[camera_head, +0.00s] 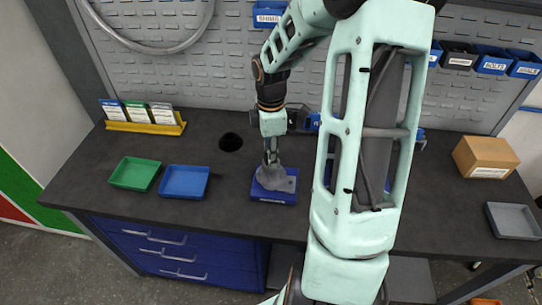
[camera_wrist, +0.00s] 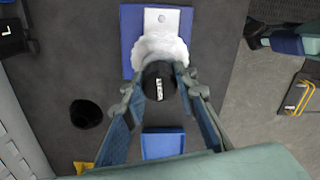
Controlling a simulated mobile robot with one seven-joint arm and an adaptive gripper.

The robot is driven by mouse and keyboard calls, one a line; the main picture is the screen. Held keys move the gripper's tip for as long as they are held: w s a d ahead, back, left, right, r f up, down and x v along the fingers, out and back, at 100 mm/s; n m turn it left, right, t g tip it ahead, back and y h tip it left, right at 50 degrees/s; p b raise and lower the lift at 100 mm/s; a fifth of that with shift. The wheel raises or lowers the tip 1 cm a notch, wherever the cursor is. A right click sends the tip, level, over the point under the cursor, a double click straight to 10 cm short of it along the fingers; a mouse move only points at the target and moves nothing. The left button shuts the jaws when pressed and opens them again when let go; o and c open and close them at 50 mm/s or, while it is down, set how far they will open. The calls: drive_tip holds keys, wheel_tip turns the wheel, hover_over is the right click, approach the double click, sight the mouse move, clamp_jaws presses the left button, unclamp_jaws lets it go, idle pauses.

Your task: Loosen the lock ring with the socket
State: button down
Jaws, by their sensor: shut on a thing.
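My gripper (camera_head: 271,160) is over the workbench, pointing down, with its fingers shut on a dark round socket (camera_wrist: 159,82) with a small white label. Below it is a pale grey rounded part (camera_head: 272,178), which shows as whitish in the wrist view (camera_wrist: 163,46). That part sits on a blue block (camera_head: 272,198) with a light metal plate (camera_wrist: 162,20). The socket's lower end is hidden, so I cannot tell whether it touches or engages the part. I cannot make out the lock ring itself.
A blue tray (camera_head: 184,182) and a green tray (camera_head: 135,173) stand left. A cardboard box (camera_head: 485,157) and grey tray (camera_head: 513,220) are at right. A yellow card holder (camera_head: 145,127) stands at the back left.

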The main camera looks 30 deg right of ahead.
drive_tip(key=n, duration=0.2)
drive_tip(key=shift+s+n+p, duration=0.1)
drive_tip(key=shift+n+p, duration=0.2)
drive_tip(key=shift+n, duration=0.1)
drive_tip(key=shift+f+n, duration=0.1)
drive_tip(key=shift+n, duration=1)
drive_tip(key=shift+n, duration=0.5)
drive_tip(key=n, duration=0.3)
drive_tip(key=shift+n, duration=0.4)
drive_tip(key=shift+s+n, duration=0.1)
drive_tip(key=shift+n, duration=0.7)
